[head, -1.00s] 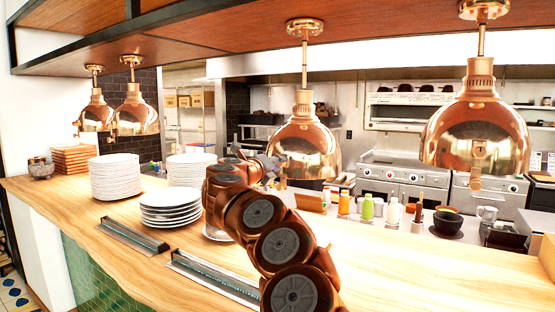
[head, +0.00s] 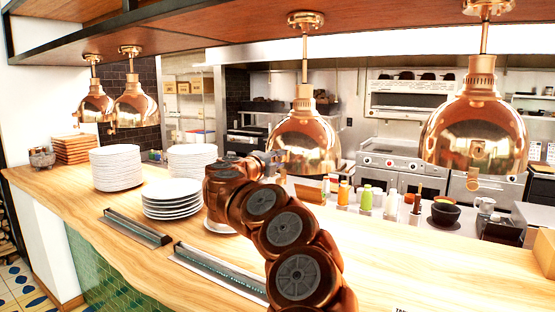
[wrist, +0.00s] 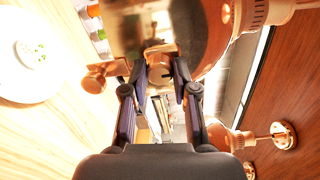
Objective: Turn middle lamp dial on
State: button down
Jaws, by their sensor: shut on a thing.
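The middle lamp (head: 304,146) is a shiny copper dome hanging from the wooden shelf. In the wrist view its dome (wrist: 205,25) fills the top. My gripper (head: 274,159) is at the lamp's lower left side. In the wrist view my gripper (wrist: 161,72) has its fingers closed around a copper dial (wrist: 158,66) by the dome's rim. A copper knob (wrist: 96,79) sticks out to the left, beyond the left finger. The dial is hidden in the head view, and its turn angle cannot be told.
A right-hand copper lamp (head: 474,135) and two left lamps hang from the same shelf (head: 230,25). Plate stacks (head: 172,197) and metal rails (head: 135,229) stand on the wooden counter (head: 420,265). Bottles (head: 366,198) line the back. The counter's front right is clear.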

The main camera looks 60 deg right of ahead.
jog(key=c, duration=0.9)
grip_release()
jog(key=shift+a, duration=0.1)
jog(key=a, duration=1.2)
jog(key=shift+s+r, duration=0.15)
jog(key=shift+s, duration=0.05)
jog(key=shift+d, duration=0.1)
